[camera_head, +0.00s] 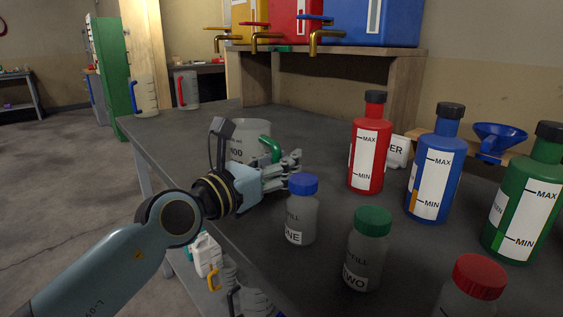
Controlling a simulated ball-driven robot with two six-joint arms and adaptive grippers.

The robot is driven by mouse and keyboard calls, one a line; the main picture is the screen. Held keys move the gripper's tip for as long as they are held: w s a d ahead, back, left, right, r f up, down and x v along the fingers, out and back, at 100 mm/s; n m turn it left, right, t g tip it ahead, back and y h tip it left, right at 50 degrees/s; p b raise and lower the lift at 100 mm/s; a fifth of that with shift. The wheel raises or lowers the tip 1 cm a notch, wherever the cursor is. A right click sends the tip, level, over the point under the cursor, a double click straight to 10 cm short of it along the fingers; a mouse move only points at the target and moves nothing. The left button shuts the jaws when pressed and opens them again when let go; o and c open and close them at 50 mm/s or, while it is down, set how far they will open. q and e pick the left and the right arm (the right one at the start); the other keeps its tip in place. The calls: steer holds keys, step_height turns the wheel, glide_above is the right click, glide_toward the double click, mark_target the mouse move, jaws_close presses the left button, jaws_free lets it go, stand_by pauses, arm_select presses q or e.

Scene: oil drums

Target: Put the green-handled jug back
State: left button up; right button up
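The green-handled jug (240,142) is a grey, see-through jug on the dark table. Its green handle (268,147) is on its right side. My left gripper (290,168) is in front of the jug, with its fingers pointing right, close below the handle. The fingers and wrist hide the jug's lower part. I cannot tell whether the fingers touch the handle or are closed.
A blue-capped bottle (299,220) stands just right of my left gripper. A green-capped bottle (367,255) and red-capped bottle (469,295) stand nearer. Red (370,150), blue (434,175) and green (524,205) bottles stand right. Blue-handled (145,97) and red-handled (187,90) jugs stand far left.

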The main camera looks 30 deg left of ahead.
arm_select(q)
steer(key=shift+r, duration=0.1)
steer(key=shift+s, duration=0.15)
steer(key=p+v, duration=0.2)
steer(key=v, duration=0.9)
steer(key=shift+s+a, duration=0.15)
steer(key=shift+s, duration=0.2)
